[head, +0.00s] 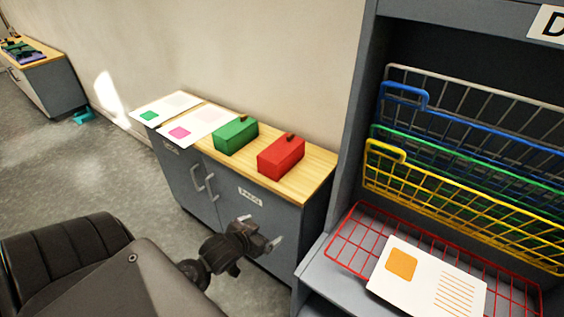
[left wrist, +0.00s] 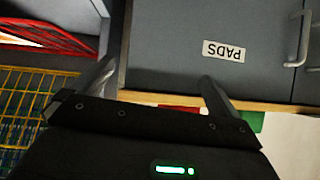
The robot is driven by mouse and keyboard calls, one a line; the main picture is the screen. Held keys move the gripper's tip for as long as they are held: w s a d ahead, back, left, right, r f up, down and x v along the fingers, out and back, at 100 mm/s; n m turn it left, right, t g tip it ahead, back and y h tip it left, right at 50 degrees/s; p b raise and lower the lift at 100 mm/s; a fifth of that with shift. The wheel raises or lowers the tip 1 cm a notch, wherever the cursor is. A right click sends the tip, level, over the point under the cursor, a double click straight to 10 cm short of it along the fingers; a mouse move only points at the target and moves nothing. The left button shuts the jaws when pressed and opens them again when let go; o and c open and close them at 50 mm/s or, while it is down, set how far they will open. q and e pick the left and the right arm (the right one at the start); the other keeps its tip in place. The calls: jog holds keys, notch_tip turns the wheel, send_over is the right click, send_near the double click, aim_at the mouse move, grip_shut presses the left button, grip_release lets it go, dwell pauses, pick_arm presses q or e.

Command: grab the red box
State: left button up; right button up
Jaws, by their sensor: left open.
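The red box (head: 281,157) sits on the wooden top of a grey cabinet, near its right end, with a small dark handle or knob on its lid. In the left wrist view only a red sliver (left wrist: 180,108), likely the same box, shows behind the gripper body. My left gripper (head: 261,232) is open and empty, in front of the cabinet doors, below the red box and apart from it. In the left wrist view its two fingers (left wrist: 156,72) are spread before the door labelled PADS. My right gripper is in neither view.
A green box (head: 236,136) stands left of the red box, with printed sheets (head: 198,125) further left. The cabinet top (head: 318,160) has bare wood to the right. A grey shelf unit with a red wire tray (head: 345,240) and coloured baskets (head: 450,205) stands at right.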

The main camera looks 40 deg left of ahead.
aim_at(266, 165)
pick_arm(q)
jog(key=w+a+r+t, duration=0.2)
jog(key=w+a+r, duration=0.1)
jog(key=w+a+r+t, duration=0.2)
jog(key=w+a+r, duration=0.1)
jog(key=r, duration=0.1)
jog(key=w+a+r+t, duration=0.2)
jog(key=w+a+r, duration=0.1)
jog(key=shift+a+r+t+h, duration=0.25)
jog(key=shift+a+t+h, duration=0.15)
jog(key=w, duration=0.5)
jog(key=shift+w+p, duration=0.35)
jog(key=shift+w, duration=0.35)
jog(key=w, duration=0.4)
jog(key=shift+w+f+p, duration=0.25)
jog(key=shift+f+p, duration=0.1)
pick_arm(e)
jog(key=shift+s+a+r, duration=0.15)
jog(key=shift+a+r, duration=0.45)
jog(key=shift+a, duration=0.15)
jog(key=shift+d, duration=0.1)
pick_arm(q)
jog(key=c, duration=0.9)
jog(key=shift+c, duration=0.7)
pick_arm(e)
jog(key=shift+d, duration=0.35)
